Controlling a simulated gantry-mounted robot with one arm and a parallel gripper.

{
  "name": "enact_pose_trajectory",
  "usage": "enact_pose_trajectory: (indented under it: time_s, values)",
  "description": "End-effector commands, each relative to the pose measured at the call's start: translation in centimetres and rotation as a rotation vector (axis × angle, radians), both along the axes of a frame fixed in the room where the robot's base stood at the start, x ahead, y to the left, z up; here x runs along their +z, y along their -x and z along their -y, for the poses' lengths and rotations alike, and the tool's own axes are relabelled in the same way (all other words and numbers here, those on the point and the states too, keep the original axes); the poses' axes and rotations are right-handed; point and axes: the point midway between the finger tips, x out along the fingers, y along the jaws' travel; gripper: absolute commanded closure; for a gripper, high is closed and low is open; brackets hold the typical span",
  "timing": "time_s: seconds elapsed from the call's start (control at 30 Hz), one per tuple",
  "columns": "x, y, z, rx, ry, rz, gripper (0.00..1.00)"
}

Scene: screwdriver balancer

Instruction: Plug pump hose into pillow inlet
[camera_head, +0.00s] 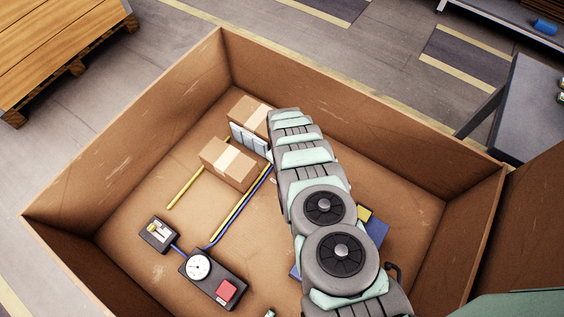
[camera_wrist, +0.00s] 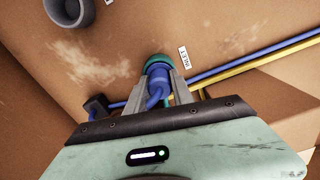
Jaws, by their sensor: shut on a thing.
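My gripper (camera_wrist: 160,92) is shut on the blue hose end (camera_wrist: 158,72) in the wrist view. The hose end points at a dark teal ring (camera_wrist: 158,58), with a white tag reading INLET (camera_wrist: 184,57) beside it. Hose end and ring overlap in the picture; I cannot tell whether the plug is inside it or just in front. The ring sits on a brown scuffed surface; I cannot tell if this is the pillow. In the head view the pump (camera_head: 214,277), with a dial and red button, lies on the carton floor. My arm hides the gripper there.
A large open carton (camera_head: 120,140) surrounds my arm. Two small taped boxes, one of them the nearer box (camera_head: 229,163), stand left of the arm. Yellow strips (camera_head: 185,188) and blue hose (camera_head: 228,221) run on the floor. A grey round fitting (camera_wrist: 70,10) shows in the wrist view.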

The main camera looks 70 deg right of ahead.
Motion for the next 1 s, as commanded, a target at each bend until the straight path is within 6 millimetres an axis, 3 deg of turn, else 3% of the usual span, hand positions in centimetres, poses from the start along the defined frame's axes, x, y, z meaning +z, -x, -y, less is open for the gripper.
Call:
enact_pose_trajectory:
  time_s: [0.17,0.2,0.47,0.77,1.0]
  values:
    - [0.0,0.0,0.0,0.000,0.000,0.000,1.00]
    - [0.0,0.0,0.0,0.000,0.000,0.000,0.69]
    - [0.0,0.0,0.0,0.000,0.000,0.000,0.48]
    - [0.1,0.0,0.0,-0.001,-0.001,-0.001,0.46]
    - [2.5,-0.1,0.1,0.000,0.000,0.000,0.46]
